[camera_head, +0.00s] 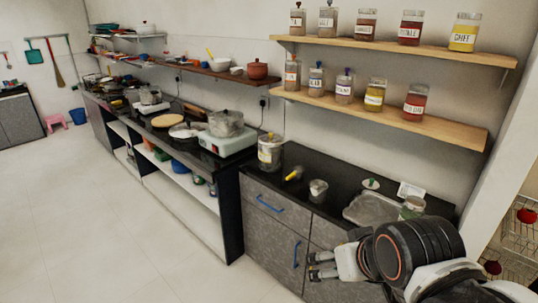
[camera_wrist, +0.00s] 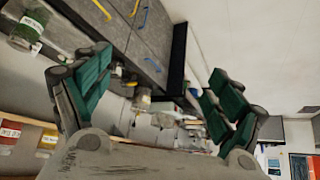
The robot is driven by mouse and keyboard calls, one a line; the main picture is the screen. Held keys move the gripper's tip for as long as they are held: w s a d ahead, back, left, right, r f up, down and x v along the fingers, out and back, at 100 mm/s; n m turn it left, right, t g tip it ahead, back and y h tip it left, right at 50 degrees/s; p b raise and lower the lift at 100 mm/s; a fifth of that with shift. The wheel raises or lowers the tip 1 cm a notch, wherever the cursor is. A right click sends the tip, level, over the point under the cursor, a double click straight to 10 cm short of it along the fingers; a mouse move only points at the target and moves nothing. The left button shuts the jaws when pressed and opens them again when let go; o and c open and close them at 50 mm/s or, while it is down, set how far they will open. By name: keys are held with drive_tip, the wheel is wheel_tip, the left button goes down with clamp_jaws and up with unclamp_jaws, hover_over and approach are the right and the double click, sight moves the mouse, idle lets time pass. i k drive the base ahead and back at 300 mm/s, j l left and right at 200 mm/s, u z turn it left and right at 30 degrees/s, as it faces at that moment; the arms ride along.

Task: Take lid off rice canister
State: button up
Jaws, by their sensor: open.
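A lidded canister (camera_head: 270,153) with a pale label stands upright on the dark counter, at its left end beside the stove top. Its label is too small to read, so I cannot be sure it is the rice canister. My gripper (camera_head: 313,266) is open and empty in front of the drawers, below the counter's front edge and well apart from the canister. In the wrist view my gripper (camera_wrist: 163,65) shows its green-padded fingers spread wide, with nothing between them. I cannot pick out the canister surely there.
A small cup (camera_head: 318,191), a yellow-handled item (camera_head: 294,173), a metal tray (camera_head: 372,208) and a jar (camera_head: 412,207) stand on the counter. Shelves with labelled jars (camera_head: 375,94) hang above. A stove (camera_head: 228,140) with a pot is at left. The floor (camera_head: 100,220) is clear.

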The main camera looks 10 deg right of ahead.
sight(270, 140)
drive_tip(key=i+j, duration=0.1)
drive_tip(key=i, duration=0.45)
drive_tip(key=i+j+z, duration=0.1)
drive_tip(key=i, duration=0.45)
drive_tip(key=i+j, duration=0.15)
drive_tip(key=i, duration=0.4)
drive_tip(key=i+j+z, duration=0.1)
drive_tip(key=i, duration=0.45)
